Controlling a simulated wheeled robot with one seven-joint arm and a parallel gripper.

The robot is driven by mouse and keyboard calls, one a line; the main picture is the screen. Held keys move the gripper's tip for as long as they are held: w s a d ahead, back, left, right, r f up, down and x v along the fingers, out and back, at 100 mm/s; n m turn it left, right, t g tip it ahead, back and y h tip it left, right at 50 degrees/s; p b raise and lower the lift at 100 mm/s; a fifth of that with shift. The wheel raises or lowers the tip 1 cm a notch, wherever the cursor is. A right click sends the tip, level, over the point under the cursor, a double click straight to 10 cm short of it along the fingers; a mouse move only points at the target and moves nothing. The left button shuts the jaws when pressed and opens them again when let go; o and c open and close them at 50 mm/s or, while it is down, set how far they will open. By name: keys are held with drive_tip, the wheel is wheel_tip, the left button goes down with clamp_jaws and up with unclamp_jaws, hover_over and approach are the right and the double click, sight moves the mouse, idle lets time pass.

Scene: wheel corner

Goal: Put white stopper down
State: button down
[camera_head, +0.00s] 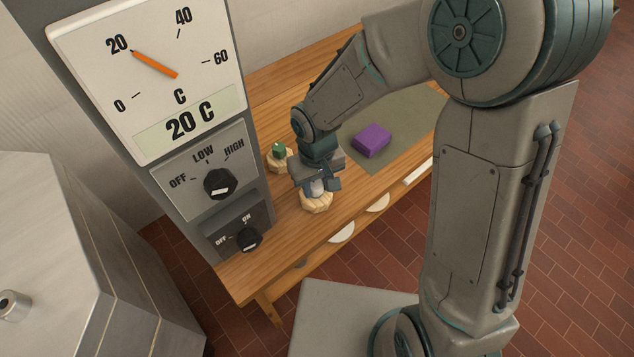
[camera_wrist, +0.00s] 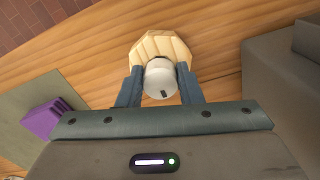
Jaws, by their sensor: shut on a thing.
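The white stopper (camera_wrist: 160,80) is between the two fingers of my gripper (camera_wrist: 160,88), which is shut on it. In the wrist view the stopper is in front of a pale wooden octagonal piece (camera_wrist: 149,48). In the head view my gripper (camera_head: 318,182) points down at the front of the wooden table, and the stopper (camera_head: 316,187) shows partly between the fingers. The octagonal piece (camera_head: 316,203) is right below it on the table. I cannot tell whether the stopper touches the piece.
A green stopper (camera_head: 278,148) stands on another wooden piece (camera_head: 279,163) behind my gripper. A purple block (camera_head: 372,141) lies on a grey-green mat (camera_head: 405,128) to the right. A control panel (camera_head: 205,175) with knobs stands close on the left. Bare table (camera_head: 262,267) shows at the front left.

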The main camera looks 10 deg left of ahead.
sight(316, 185)
drive_tip(key=shift+f, duration=0.15)
drive_tip(key=c, duration=1)
unclamp_jaws()
wheel_tip(316, 185, up, 12)
drive_tip(key=shift+r+p, duration=0.2)
drive_tip(key=shift+p, duration=0.25)
drive_tip(key=s+d+r+m+t, duration=0.1)
drive_tip(key=s+d+r+m, duration=0.1)
drive_tip(key=d, duration=0.5)
drive_tip(key=s+d+r+m+t, duration=0.1)
drive_tip(key=s+d+r+m, duration=0.1)
drive_tip(key=d, duration=0.6)
drive_tip(key=s+d+r+m, duration=0.2)
drive_tip(key=s+d+m, duration=0.1)
drive_tip(key=d, duration=0.4)
drive_tip(key=shift+s+d+t, duration=0.1)
drive_tip(key=shift+d+t, duration=0.2)
drive_tip(key=shift+t, duration=0.1)
